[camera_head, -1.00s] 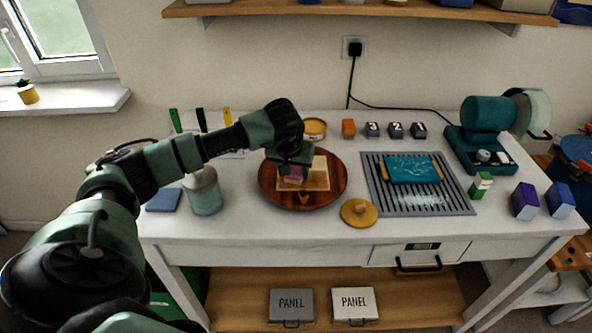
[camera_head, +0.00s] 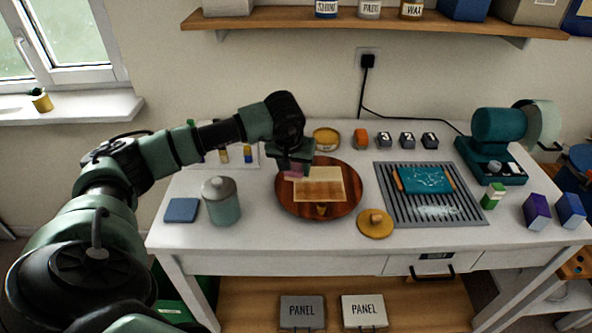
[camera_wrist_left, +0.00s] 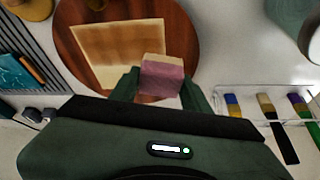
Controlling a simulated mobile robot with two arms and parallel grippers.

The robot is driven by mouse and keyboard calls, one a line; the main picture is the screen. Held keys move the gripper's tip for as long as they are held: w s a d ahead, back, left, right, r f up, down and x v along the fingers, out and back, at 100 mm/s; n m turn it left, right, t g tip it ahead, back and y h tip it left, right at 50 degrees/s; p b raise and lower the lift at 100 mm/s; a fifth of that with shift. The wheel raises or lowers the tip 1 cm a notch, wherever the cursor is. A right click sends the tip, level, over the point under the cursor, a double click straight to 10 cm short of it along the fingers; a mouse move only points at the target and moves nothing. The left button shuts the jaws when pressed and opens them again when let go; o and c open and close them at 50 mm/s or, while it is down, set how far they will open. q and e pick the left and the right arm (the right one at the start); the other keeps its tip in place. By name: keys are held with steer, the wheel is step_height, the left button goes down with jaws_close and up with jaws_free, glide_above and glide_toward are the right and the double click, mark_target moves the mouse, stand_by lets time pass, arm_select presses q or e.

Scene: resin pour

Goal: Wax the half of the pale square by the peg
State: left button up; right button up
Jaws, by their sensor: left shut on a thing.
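A pale square (camera_head: 318,172) lies on a round dark wooden board (camera_head: 345,207). Its near half, on the side of the small yellow peg (camera_head: 321,210), looks browner than its far half. The peg sits at the board's near edge. My left gripper (camera_head: 294,170) is shut on a pink block with a tan layer (camera_wrist_left: 163,80), over the board at the square's left far corner. I cannot tell whether the block touches the board. The square also shows in the left wrist view (camera_wrist_left: 120,50). An open yellow tin (camera_head: 326,138) stands behind the board. My right gripper is not in view.
A yellow knobbed lid (camera_head: 375,223) lies right of the board. A grey ribbed mat (camera_head: 440,212) holds a teal piece. A lidded jar (camera_head: 222,202) and a blue pad (camera_head: 181,210) stand left. Numbered blocks (camera_head: 407,140) line the back.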

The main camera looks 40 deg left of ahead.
arm_select(q)
steer(key=shift+s+a+r+p, duration=0.15)
steer(key=shift+r+p, duration=0.25)
steer(key=shift+r, duration=1.05)
